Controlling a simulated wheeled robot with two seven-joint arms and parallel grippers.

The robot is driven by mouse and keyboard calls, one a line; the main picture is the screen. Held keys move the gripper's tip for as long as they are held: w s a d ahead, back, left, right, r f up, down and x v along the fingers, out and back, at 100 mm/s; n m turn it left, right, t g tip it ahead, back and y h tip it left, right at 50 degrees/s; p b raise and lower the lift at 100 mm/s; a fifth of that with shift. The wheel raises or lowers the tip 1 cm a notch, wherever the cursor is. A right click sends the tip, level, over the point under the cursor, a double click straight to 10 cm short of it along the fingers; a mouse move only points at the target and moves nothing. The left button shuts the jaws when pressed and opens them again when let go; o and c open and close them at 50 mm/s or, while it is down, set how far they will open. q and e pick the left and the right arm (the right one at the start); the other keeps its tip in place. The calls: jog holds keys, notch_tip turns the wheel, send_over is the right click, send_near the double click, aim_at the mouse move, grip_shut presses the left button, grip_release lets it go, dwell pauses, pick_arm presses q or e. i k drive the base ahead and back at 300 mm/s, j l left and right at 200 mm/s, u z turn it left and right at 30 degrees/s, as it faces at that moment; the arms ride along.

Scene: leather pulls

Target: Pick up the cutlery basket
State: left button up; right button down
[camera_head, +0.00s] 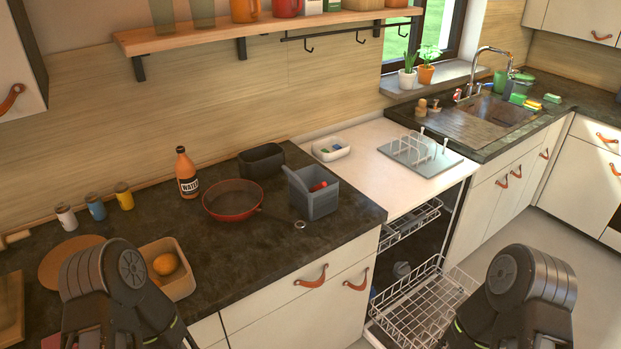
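A grey open-topped basket (316,205) with a raised slanted edge or handle on its left stands on the dark countertop, near the corner by the dishwasher. It looks like the cutlery basket. Something red (318,186) shows inside it; the rest of its contents is hidden. Both my arms come up from the bottom edge, one at the left and one at the right, well short of the basket. The fingers of both grippers are out of view.
A black container (261,161) stands behind. The open dishwasher's lower rack (425,309) juts out.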

aim_at(314, 206)
jog(key=i+l+z, duration=0.25)
jog(key=i, duration=0.15)
jog(key=i+z, duration=0.25)
jog(key=i, duration=0.15)
